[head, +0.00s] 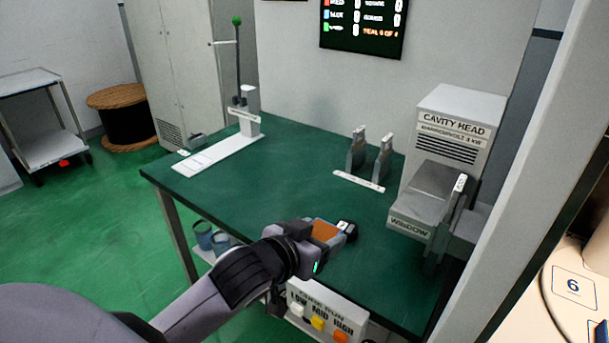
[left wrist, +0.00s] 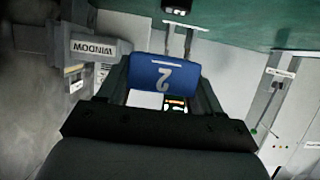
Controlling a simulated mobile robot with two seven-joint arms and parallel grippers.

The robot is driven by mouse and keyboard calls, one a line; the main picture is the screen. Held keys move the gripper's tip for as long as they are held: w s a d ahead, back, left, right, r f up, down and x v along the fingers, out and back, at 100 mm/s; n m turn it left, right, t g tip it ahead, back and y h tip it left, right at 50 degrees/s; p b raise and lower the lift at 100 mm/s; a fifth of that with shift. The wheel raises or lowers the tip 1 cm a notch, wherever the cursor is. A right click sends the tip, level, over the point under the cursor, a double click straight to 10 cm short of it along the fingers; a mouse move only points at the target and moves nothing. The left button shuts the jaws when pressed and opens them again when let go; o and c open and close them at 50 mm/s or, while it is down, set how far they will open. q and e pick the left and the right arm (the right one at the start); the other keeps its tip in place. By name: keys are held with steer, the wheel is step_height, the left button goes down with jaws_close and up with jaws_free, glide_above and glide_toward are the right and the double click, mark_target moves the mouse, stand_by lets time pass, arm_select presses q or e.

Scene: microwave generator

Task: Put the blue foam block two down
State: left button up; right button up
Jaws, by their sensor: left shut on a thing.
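My left gripper (head: 330,232) is above the front part of the green table in the head view. It is shut on the blue foam block two (left wrist: 165,76), whose blue face with an upside-down white 2 shows between the fingers in the left wrist view. In the head view an orange-brown patch shows between the fingers; I cannot tell whether it is part of the block. The gripper hides the block's underside. My right gripper is in neither view.
The green table (head: 285,180) has clear room in its middle. The cavity head (head: 455,130) with its window part (head: 410,222) stands at the right, two upright grey posts (head: 370,155) at the back, a white strip (head: 215,157) at the left. A button box (head: 325,310) is at the front.

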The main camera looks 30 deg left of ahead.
arm_select(q)
steer(key=w+a+r+b, duration=0.2)
steer(key=w+a+r, duration=0.7)
steer(key=w+a, duration=0.3)
step_height(320, 180, down, 20)
steer(key=shift+s+d+r+b, duration=0.1)
steer(key=shift+d+r+b, duration=0.1)
steer(key=shift+b, duration=0.2)
steer(key=shift+a, duration=0.1)
steer(key=o, duration=1)
steer(key=shift+f, duration=0.15)
steer(key=shift+r, duration=0.2)
steer(key=v, duration=1.2)
steer(key=shift+f+p, duration=0.1)
steer(key=shift+p, duration=0.2)
